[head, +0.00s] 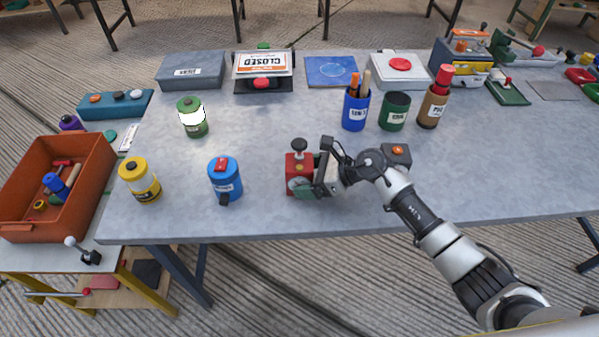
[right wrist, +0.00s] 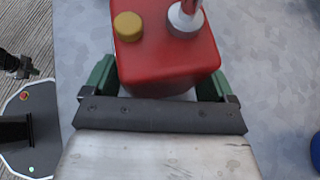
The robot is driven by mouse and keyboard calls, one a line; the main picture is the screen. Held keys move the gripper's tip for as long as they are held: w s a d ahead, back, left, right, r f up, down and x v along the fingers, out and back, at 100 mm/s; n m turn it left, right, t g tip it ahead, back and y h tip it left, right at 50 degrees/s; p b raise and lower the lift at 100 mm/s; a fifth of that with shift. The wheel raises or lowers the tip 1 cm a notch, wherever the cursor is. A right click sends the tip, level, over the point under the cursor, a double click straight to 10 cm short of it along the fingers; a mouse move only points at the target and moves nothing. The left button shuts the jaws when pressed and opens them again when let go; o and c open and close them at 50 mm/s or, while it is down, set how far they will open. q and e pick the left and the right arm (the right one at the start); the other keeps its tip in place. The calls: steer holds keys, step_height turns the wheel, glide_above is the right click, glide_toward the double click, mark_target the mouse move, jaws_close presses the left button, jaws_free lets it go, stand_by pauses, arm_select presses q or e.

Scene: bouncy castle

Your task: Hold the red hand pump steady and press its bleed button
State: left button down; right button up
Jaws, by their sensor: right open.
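The red hand pump (head: 297,163) stands upright near the front middle of the grey table, with a dark knob on top and a round dial low on its side. My right gripper (head: 319,176) is at its right side. In the right wrist view, the red pump body (right wrist: 165,58) lies between the two green fingers of the open right gripper (right wrist: 160,78). I cannot tell whether the fingers touch it. The yellow button (right wrist: 127,26) and a grey collar with a red rod (right wrist: 187,17) show uncovered on its top. My left gripper is not in view.
A blue canister (head: 225,183) and a yellow one (head: 139,182) stand left of the pump. A dark box with an orange button (head: 397,154) is close behind my right wrist. Cups (head: 394,112) stand behind. The table (head: 265,205) is bare between the pump and the blue canister.

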steer(key=c, duration=0.4)
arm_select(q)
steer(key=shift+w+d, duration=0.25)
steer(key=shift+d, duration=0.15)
arm_select(e)
steer(key=shift+c, duration=0.8)
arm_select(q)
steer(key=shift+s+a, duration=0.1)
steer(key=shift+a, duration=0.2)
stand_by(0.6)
